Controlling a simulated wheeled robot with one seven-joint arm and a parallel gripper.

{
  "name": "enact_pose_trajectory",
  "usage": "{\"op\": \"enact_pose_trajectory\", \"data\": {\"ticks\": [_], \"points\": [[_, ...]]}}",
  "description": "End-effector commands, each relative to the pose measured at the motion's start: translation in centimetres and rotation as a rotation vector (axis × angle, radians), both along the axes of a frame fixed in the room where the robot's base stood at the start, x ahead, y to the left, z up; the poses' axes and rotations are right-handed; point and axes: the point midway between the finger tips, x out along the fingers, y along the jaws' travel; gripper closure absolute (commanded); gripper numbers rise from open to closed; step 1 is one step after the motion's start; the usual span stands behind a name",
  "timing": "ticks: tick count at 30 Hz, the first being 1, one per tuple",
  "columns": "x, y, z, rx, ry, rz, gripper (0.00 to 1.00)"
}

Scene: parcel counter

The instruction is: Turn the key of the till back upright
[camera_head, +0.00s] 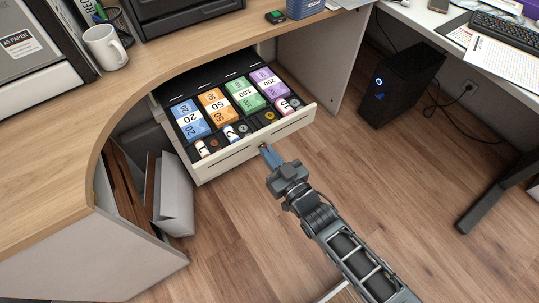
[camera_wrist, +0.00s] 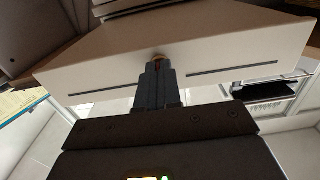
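The till (camera_head: 232,152) is a cream drawer standing open below the counter, with its front panel also seen in the wrist view (camera_wrist: 225,58). My gripper (camera_head: 265,149) reaches the middle of that front panel. In the wrist view its two fingers (camera_wrist: 158,66) are close together at the lock. A small brass-coloured lock with a bit of the reddish key (camera_wrist: 158,58) shows at the fingertips. The fingers appear shut on the key and cover most of it. Which way the key is turned cannot be made out.
The drawer holds blue, orange, green and purple note stacks (camera_head: 213,103), with coins and rolls in front. The wooden counter (camera_head: 60,150) curves around the left. A grey bin (camera_head: 173,195) stands below it. A black computer tower (camera_head: 400,85) stands at right. The floor in front is clear.

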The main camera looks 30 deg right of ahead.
Motion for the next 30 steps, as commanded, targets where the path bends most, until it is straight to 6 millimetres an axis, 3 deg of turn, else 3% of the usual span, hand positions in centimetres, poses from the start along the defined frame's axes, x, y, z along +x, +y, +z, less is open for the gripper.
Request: {"op": "enact_pose_trajectory", "data": {"ticks": [20,27,30], "points": [[-0.03,-0.04,-0.05,-0.068,0.002,-0.001,1.00],[-0.03,-0.03,-0.04,-0.067,0.001,-0.001,0.76],[-0.02,-0.02,-0.03,-0.067,0.001,0.000,0.70]]}}
